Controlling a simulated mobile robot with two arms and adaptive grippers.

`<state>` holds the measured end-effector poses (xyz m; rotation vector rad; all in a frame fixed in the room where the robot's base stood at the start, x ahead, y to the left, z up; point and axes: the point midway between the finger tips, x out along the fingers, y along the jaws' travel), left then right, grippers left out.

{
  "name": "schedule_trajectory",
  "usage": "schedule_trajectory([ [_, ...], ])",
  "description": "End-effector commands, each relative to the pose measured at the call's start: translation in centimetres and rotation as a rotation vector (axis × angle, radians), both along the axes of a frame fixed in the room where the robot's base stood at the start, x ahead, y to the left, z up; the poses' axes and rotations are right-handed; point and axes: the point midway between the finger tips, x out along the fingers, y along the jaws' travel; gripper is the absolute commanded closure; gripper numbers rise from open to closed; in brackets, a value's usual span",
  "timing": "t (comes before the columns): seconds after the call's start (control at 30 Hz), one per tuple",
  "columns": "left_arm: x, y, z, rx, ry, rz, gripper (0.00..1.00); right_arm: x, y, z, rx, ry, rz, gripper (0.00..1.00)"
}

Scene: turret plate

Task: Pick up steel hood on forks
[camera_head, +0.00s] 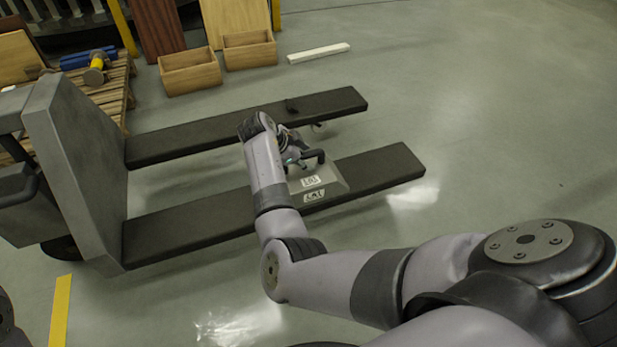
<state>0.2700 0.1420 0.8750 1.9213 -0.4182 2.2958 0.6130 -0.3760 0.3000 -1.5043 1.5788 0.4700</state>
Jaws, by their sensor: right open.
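The steel hood (336,180) is a grey, sloped piece with white labels on its front side. It sits across the near fork (385,169) of the pallet truck, and my right arm and gripper hide its upper and left parts. My right gripper (310,163) is open just above the hood's back part. I cannot tell whether its fingers touch the hood. My left gripper is not in view.
The truck's grey upright body (72,165) stands at the left, with the far fork (215,132) behind. Two wooden boxes (190,72) and a white bar (319,53) lie at the back. A pallet (112,88) holds tools. The floor at the right is clear.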

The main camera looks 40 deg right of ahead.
Motion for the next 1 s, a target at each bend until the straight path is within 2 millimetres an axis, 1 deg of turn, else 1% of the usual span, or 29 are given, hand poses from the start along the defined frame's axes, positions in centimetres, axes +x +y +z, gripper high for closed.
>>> schedule_trajectory([
  [0.1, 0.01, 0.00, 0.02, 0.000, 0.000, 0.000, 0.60, 0.01, 0.00, 0.04, 0.000, 0.000, 0.000, 0.60],
  [0.7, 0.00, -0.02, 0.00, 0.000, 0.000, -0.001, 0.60, -0.02, -0.04, 0.02, 0.000, 0.000, 0.000, 1.00],
  [1.0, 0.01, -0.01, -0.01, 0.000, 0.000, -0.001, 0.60, -0.03, -0.05, 0.00, -0.001, 0.001, 0.000, 1.00],
])
